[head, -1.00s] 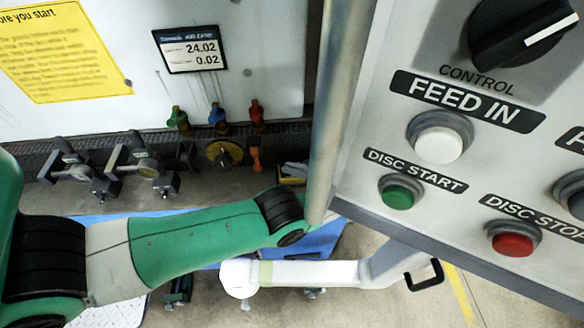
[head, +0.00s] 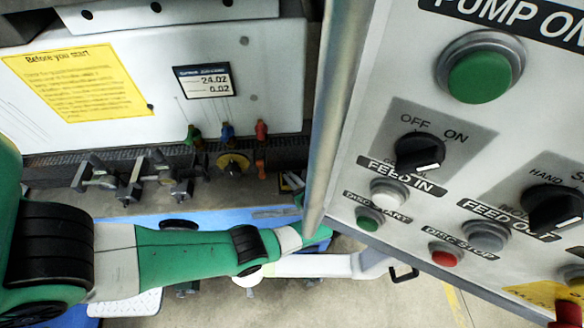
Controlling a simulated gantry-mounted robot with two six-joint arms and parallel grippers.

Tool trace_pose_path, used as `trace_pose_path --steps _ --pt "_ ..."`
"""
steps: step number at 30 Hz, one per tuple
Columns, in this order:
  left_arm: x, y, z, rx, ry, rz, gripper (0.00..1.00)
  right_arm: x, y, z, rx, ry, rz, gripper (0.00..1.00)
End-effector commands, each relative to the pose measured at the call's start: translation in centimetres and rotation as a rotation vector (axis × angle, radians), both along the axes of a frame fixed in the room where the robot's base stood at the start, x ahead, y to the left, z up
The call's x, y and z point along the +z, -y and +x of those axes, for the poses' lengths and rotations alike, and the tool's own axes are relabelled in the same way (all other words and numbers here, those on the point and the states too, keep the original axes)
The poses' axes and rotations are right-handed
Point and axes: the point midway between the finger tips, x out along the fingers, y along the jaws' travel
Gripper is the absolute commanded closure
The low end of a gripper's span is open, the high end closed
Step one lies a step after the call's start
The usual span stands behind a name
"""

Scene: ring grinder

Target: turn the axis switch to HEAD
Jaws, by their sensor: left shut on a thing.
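The control panel (head: 372,78) fills the right side of the head view, tilted, with several black rotary switches. One switch (head: 420,153) has OFF and ON marks, and its white line points to the lower right. Another switch (head: 552,208) is marked HAND, with its other lettering cut off or partly hidden. I see no switch that I can read as the axis switch, and no HEAD label. My left arm reaches in from the left, and its wrist passes behind the panel's lower left edge. The left gripper's fingers are hidden there. My right gripper is not in view.
The panel carries a green PUMP ON button (head: 480,77), a white FEED IN button (head: 389,193), a green button (head: 369,219) and a red button (head: 446,254). Behind, a readout (head: 204,81) and a yellow notice (head: 78,84) are on a pale wall, above several valves.

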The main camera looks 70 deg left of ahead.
Motion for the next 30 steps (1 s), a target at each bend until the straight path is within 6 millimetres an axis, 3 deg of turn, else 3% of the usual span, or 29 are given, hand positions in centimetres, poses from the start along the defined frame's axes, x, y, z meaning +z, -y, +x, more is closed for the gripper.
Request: trace_pose_path --steps 1,12,30 --pt "0.8 0.0 -0.3 -0.044 -0.002 0.001 1.0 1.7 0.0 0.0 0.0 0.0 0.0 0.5" --pt "0.4 -0.1 -0.8 -0.395 -0.002 0.0 1.0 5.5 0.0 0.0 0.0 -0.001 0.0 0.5" --pt "0.0 -0.7 -1.5 -0.952 -0.001 0.0 1.0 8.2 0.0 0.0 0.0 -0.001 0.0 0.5"
